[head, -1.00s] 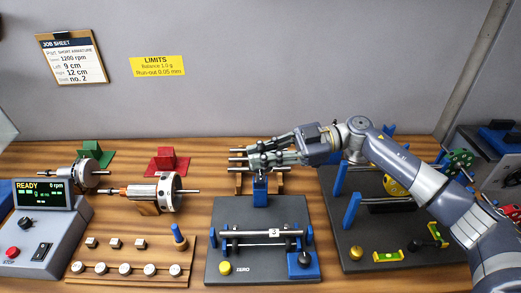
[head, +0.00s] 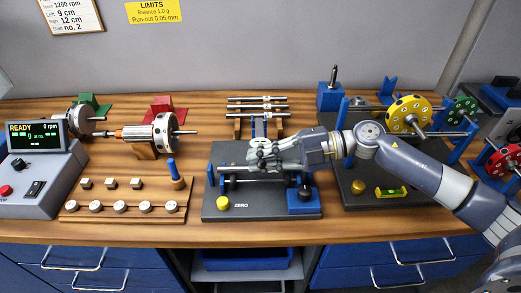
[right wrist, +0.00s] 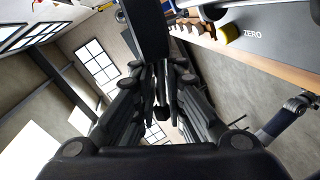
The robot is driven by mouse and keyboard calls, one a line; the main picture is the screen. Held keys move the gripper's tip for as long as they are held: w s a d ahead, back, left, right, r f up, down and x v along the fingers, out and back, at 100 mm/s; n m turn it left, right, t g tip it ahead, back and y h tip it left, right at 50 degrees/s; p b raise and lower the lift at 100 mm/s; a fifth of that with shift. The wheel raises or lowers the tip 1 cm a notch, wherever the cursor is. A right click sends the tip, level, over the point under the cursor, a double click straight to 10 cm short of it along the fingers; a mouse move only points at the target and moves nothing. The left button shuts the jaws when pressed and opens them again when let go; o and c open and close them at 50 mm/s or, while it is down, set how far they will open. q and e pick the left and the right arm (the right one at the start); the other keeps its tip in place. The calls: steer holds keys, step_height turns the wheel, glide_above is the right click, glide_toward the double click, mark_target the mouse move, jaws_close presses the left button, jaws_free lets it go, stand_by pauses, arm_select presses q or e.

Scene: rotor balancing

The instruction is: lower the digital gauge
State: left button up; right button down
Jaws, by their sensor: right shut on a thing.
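My right gripper (head: 256,157) reaches in from the right over the dark grey test stand (head: 232,208), in front of its blue post (head: 257,128). Its fingers are closed on a small part at the post, which I take to be the digital gauge; fingers hide most of it, and its display cannot be read. In the right wrist view the gripper (right wrist: 160,78) has its fingers close together, with a dark part between them. The rod across the stand is partly hidden below the hand. My left gripper is not in view.
A yellow ZERO button (head: 223,202) and a blue block with a black knob (head: 304,200) are at the stand's front. A wooden weight tray (head: 120,212) lies to the left. A stand with yellow and green discs (head: 408,113) is at the right, near my forearm.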

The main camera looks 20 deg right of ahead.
steer(key=shift+n+t, duration=0.3)
steer(key=shift+n, duration=0.6)
steer(key=f+b, duration=0.1)
steer(key=f, duration=0.1)
steer(key=s+f+b, duration=0.1)
steer(key=f, duration=0.1)
steer(key=shift+a+b, duration=0.2)
steer(key=shift+b, duration=0.1)
steer(key=shift+f, duration=0.15)
steer(key=c, duration=1.8)
jaws_free()
steer(key=shift+o, duration=0.4)
steer(key=shift+d, duration=0.1)
steer(key=shift+r, duration=0.25)
steer(key=v, duration=0.7)
steer(key=shift+s+d, duration=0.1)
steer(key=shift+d, duration=0.05)
steer(key=shift+r, duration=0.15)
